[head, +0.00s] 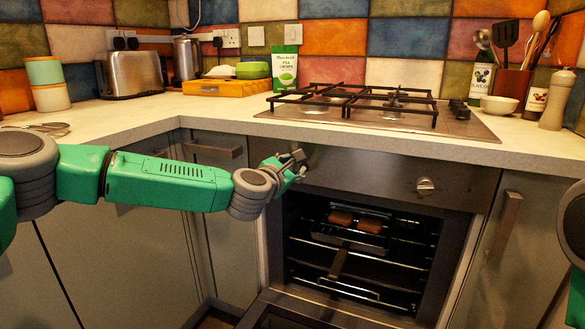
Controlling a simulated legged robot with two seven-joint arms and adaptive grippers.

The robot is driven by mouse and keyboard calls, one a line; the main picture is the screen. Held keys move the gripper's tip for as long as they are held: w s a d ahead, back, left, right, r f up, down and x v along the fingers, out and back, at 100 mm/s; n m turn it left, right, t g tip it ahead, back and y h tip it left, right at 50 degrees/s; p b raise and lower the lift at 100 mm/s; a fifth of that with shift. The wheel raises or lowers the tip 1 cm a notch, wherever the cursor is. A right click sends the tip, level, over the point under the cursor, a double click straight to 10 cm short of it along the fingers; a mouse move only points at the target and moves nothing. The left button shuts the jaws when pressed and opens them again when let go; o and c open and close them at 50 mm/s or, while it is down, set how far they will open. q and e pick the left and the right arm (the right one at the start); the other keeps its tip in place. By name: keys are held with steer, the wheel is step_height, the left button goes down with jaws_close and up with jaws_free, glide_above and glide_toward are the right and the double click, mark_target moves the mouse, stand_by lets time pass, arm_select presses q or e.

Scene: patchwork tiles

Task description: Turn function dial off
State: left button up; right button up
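The steel oven front panel (360,172) is below the hob. One round dial (425,186) shows plainly on its right part. My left gripper (292,170) is at the panel's left part, with its fingers close to the panel. Any dial there is mostly hidden by the gripper, and contact cannot be judged. The gripper is small and seen from behind, so I cannot tell whether it is open or shut. Only part of my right arm shows at the right edge; its gripper is out of view.
The oven door (300,314) hangs open below the lit cavity. A tray (345,238) with two brown pieces of food sits on an oven rack. Above are a worktop (130,110) and a gas hob (375,112). A cupboard handle (503,220) stands out at right.

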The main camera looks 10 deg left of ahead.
arm_select(q)
steer(key=shift+s+f, duration=0.1)
steer(key=shift+f, duration=0.35)
steer(key=o, duration=1.1)
steer(key=shift+o, duration=0.2)
steer(key=shift+r, duration=0.2)
steer(key=v, duration=1.1)
steer(key=shift+s+a, duration=0.2)
steer(key=shift+s, duration=0.2)
